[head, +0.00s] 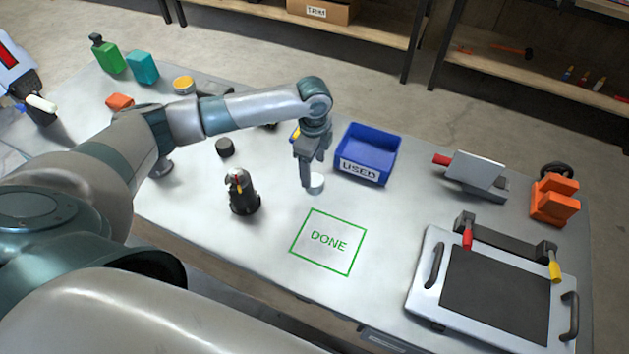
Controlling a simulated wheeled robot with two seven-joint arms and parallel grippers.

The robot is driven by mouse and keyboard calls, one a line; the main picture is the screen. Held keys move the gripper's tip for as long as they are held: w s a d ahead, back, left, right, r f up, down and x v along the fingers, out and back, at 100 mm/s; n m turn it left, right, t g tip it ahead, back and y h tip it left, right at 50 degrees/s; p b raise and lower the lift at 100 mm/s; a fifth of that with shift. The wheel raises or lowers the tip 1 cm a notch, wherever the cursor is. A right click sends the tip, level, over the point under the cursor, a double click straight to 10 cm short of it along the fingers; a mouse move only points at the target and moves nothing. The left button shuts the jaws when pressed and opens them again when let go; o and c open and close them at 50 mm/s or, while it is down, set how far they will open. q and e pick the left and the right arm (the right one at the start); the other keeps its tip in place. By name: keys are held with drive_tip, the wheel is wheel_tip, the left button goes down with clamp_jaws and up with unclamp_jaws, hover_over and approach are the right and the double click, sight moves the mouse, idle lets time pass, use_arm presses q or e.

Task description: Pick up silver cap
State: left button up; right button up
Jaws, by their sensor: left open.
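A small silver cap (317,184) sits on the grey workbench (400,215), just in front of the blue bin. My left gripper (308,182) points down over it, with its fingers at the cap's left side. A finger hides part of the cap, and I cannot tell whether they touch. The left gripper is open. My right gripper is not in view.
A blue bin marked USED (366,155) stands right behind the gripper. A black bottle-like part (241,192) stands to the left, near a dark cap (225,147). The green DONE square (328,241) is empty. A white panel with handles (430,290) lies at right.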

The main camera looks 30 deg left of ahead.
sight(314, 179)
use_arm(q)
drive_tip(key=shift+d+f+p, duration=0.1)
drive_tip(key=shift+f+p, duration=0.5)
wheel_tip(314, 179, down, 3)
drive_tip(key=shift+d+f+p, duration=0.1)
drive_tip(key=shift+p, duration=0.5)
drive_tip(key=shift+f, duration=0.4)
drive_tip(key=c, duration=1.1)
